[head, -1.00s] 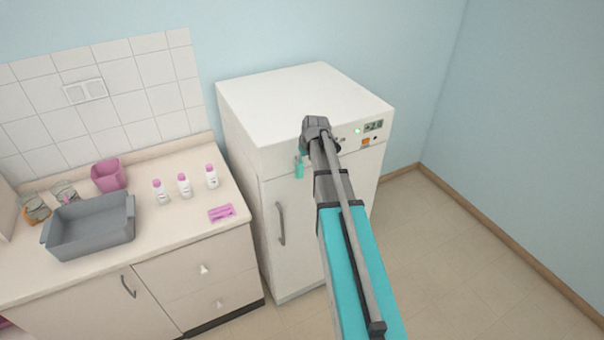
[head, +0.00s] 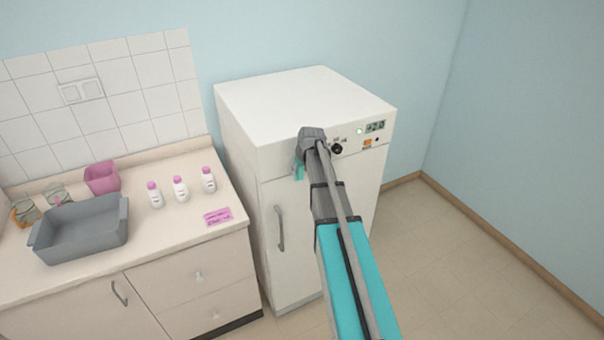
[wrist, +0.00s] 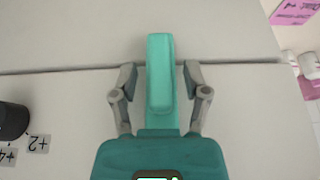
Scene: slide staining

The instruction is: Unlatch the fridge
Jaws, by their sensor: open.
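The white fridge (head: 300,95) stands against the blue wall, its door (head: 295,245) shut. A teal latch (head: 299,171) shows at the seam between the upper panel and the door, partly hidden by my arm in the head view. In the wrist view the teal latch (wrist: 160,60) lies across that seam. My gripper (wrist: 160,78) is open, with one finger on each side of the latch and a gap on both sides. In the head view my wrist hides most of the fingers.
The fridge door has a grey handle (head: 279,228). A black dial (head: 337,149) and a display (head: 375,127) sit on the upper panel. A counter at left holds a grey basin (head: 80,238), white bottles (head: 180,189) and a pink label (head: 218,217). Floor at right is clear.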

